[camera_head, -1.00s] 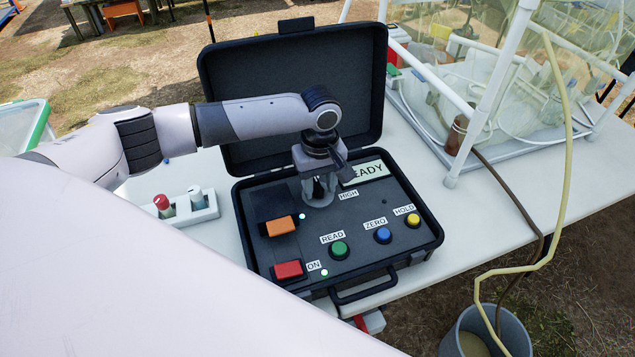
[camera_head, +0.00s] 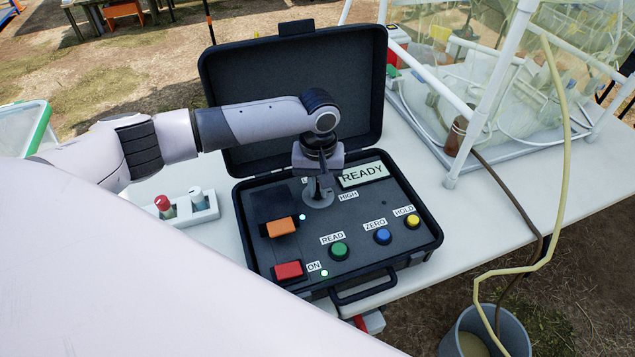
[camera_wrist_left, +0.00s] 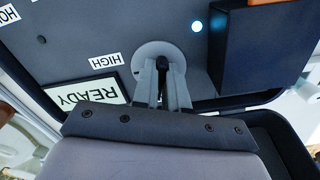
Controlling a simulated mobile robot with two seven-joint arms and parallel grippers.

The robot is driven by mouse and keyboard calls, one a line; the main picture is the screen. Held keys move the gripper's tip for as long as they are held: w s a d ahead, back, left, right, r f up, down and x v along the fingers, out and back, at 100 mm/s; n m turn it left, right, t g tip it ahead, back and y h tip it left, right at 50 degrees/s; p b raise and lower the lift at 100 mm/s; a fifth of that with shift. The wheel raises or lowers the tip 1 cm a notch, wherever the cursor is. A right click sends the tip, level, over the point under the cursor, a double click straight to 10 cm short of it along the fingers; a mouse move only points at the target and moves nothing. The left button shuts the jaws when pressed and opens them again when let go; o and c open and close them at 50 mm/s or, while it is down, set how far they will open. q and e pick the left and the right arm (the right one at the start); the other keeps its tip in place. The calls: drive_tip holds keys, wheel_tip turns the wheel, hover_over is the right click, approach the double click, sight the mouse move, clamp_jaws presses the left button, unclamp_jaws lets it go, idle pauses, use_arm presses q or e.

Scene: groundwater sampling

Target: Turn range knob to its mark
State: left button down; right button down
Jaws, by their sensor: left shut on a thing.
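The range knob (camera_head: 318,197) sits on the dark panel of the open instrument case (camera_head: 353,283), beside the HIGH label (camera_head: 348,195). It has a round grey base disc, and in the left wrist view a dark grip piece (camera_wrist_left: 163,66) stands on the disc. My left gripper (camera_head: 318,185) reaches down onto it from above; in the left wrist view its two fingers (camera_wrist_left: 162,85) are closed around the dark piece. The READY display (camera_head: 362,174) is right of the gripper. The knob's other label is mostly hidden behind the gripper. My right gripper is not in view.
Green (camera_head: 339,251), blue (camera_head: 383,236) and yellow (camera_head: 413,221) buttons and orange (camera_head: 281,227) and red (camera_head: 288,270) switches share the panel. The raised lid (camera_head: 290,85) stands behind my arm. A white holder (camera_head: 187,213) is left; a clear-walled enclosure (camera_head: 480,100) is right.

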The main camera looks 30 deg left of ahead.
use_arm(q)
drive_tip(key=m, duration=0.7)
drive_tip(key=shift+w+a+r, duration=0.1)
drive_tip(key=shift+w+a, duration=0.05)
drive_tip(key=shift+a, duration=0.15)
drive_tip(key=m, duration=0.6)
drive_tip(key=shift+a+m, duration=0.2)
drive_tip(key=shift+m, duration=0.2)
drive_tip(key=c, duration=1.1)
unclamp_jaws()
wheel_tip(320, 180, up, 7)
drive_tip(key=shift+r, duration=0.1)
